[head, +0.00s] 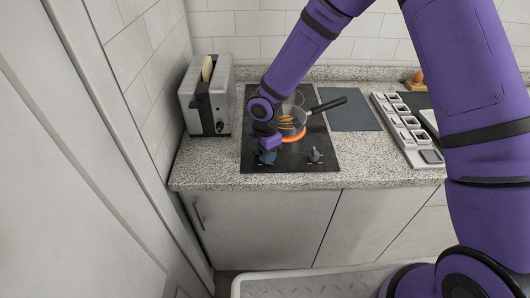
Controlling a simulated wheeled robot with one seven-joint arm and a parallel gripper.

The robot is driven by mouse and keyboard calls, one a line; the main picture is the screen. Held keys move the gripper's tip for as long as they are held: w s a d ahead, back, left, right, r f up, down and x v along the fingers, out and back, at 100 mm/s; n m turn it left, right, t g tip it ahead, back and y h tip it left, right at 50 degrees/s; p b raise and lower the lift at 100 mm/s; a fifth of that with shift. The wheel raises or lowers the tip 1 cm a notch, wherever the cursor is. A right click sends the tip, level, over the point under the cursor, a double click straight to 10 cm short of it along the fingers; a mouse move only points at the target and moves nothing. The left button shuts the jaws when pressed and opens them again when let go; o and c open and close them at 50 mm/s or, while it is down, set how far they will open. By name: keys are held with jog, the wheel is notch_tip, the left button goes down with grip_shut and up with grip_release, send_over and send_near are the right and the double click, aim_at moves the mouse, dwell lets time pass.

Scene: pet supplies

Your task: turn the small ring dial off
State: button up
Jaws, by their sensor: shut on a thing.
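A black hob (326,140) is set in the speckled counter, with a pan on its glowing orange ring (293,137). My gripper (267,158) points down at the hob's front left corner, shut on the left dial, which it mostly hides. A second, grey dial (315,156) stands uncovered to its right. No label is readable, so I cannot tell by marking which dial is the small ring's. A thin ring outline (296,98) shows behind the pan, partly hidden by my arm.
The dark pan (287,117) has orange pieces inside, and its black handle (328,105) points right. A toaster (208,97) with bread stands left of the hob. A dark mat (352,114) and a divided tray (400,128) lie to the right. A tall pale panel borders the left.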

jog(key=shift+n, duration=1.1)
jog(key=o, duration=0.9)
jog(key=shift+r, duration=0.1)
notch_tip(320, 180, up, 11)
jog(key=shift+f, duration=0.2)
